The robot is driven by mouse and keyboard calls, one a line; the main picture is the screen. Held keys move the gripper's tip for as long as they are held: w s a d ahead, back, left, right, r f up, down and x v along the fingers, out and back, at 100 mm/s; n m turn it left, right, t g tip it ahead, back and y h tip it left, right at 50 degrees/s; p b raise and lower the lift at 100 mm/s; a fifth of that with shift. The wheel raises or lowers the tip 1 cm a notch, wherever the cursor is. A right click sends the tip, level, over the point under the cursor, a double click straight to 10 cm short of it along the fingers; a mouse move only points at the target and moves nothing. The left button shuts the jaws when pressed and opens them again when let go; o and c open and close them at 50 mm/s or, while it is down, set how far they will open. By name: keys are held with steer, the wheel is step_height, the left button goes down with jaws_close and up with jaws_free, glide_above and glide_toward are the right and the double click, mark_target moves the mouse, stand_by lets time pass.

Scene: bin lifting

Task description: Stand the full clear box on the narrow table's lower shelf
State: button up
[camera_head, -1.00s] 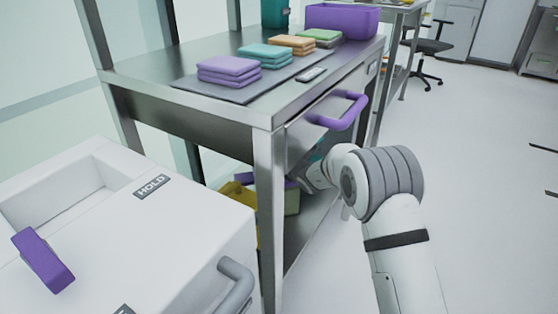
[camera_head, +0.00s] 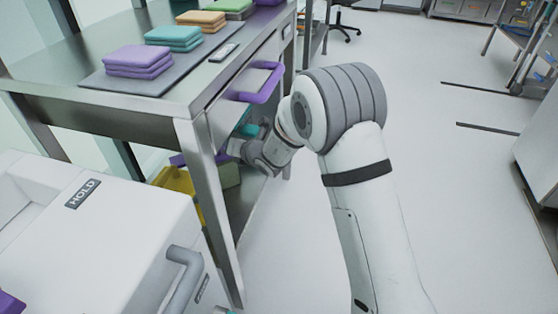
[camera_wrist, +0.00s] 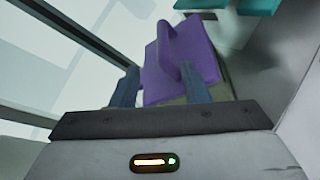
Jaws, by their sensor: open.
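The narrow steel table (camera_head: 110,118) has a lower shelf (camera_head: 243,205) at the left of the head view. A box with a purple lid or handle (camera_wrist: 182,58) shows in the wrist view, its olive-tan body (camera_wrist: 180,99) below. My gripper (camera_wrist: 163,88) has its two fingers apart, on either side of the purple part's lower portion; I cannot tell whether they touch it. In the head view, my arm reaches under the tabletop and my fingertips are hidden. An olive box (camera_head: 226,178) sits on the shelf there. I cannot tell whether either is the full clear box.
A yellow bin (camera_head: 176,182) is on the lower shelf. A purple drawer handle (camera_head: 262,86) juts out above my wrist. Folded cloths (camera_head: 140,60) lie on the tabletop. A white cart (camera_head: 115,245) stands close in front.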

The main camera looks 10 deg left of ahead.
steer(key=s+d+r+n+g, duration=0.6)
steer(key=s+d+r+n, duration=0.4)
steer(key=s+d+n, duration=0.45)
steer(key=s+d+f+n+h, duration=0.1)
steer(key=s+d+n+h, duration=0.4)
steer(key=d, duration=0.9)
steer(key=s+d+f+n+g+h, duration=0.1)
steer(key=s+d+n+h, duration=0.5)
steer(key=s+d+n, duration=0.5)
steer(key=d+n, duration=0.2)
steer(key=d, duration=0.1)
steer(key=shift+d+g+h, duration=0.2)
steer(key=shift+g+h, duration=0.1)
